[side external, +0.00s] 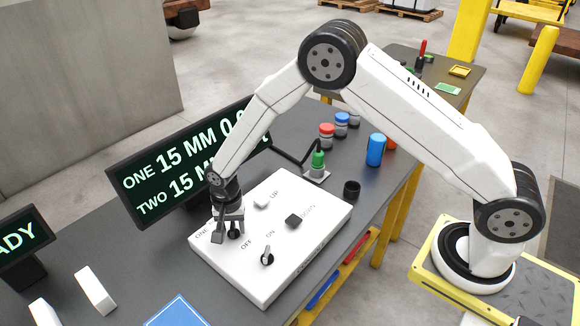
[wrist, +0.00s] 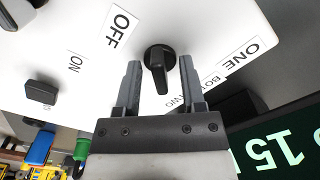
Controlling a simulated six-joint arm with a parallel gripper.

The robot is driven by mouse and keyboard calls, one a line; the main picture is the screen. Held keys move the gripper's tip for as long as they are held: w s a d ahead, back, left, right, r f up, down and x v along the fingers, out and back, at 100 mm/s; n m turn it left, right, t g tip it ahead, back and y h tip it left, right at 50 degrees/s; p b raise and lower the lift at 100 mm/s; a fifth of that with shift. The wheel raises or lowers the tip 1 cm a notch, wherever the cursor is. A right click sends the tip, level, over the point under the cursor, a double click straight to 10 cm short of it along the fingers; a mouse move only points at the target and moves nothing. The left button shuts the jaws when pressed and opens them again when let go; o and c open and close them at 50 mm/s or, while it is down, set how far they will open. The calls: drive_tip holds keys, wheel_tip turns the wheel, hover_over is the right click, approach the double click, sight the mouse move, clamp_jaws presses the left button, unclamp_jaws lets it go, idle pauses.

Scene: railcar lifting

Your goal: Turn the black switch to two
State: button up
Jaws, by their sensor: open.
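The black switch (wrist: 158,68) is a rotary knob on the white control panel (wrist: 70,48). In the wrist view it sits between the two fingers of my open gripper (wrist: 160,64), with a visible gap on each side. Its narrow handle points down the picture, towards the side of the partly hidden TWO label (wrist: 175,103). The BOTH and ONE (wrist: 240,55) labels lie further right. The exact setting is hard to tell. In the side view my gripper (side external: 227,231) points down over the panel's left part, partly hiding the switch (side external: 235,234).
The panel also carries an OFF/ON toggle (side external: 267,256), a white UP button (side external: 262,202) and a black DOWN button (side external: 293,221). A dark display (side external: 135,190) stands close behind my gripper.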

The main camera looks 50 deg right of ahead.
sight(233, 225)
drive_tip(key=shift+r, duration=3.9)
drive_tip(key=shift+d+r, duration=0.1)
drive_tip(key=s+d+r+n+t, duration=0.1)
drive_tip(key=s+d+r+n, duration=0.3)
drive_tip(key=s, duration=0.5)
drive_tip(key=s+d+r+n+t, duration=0.1)
drive_tip(key=s+d+r+n, duration=0.2)
drive_tip(key=s+d, duration=0.6)
drive_tip(key=shift+s+d+r+n+t, duration=0.15)
drive_tip(key=shift+s+r+n+t, duration=0.2)
drive_tip(key=shift+n, duration=0.75)
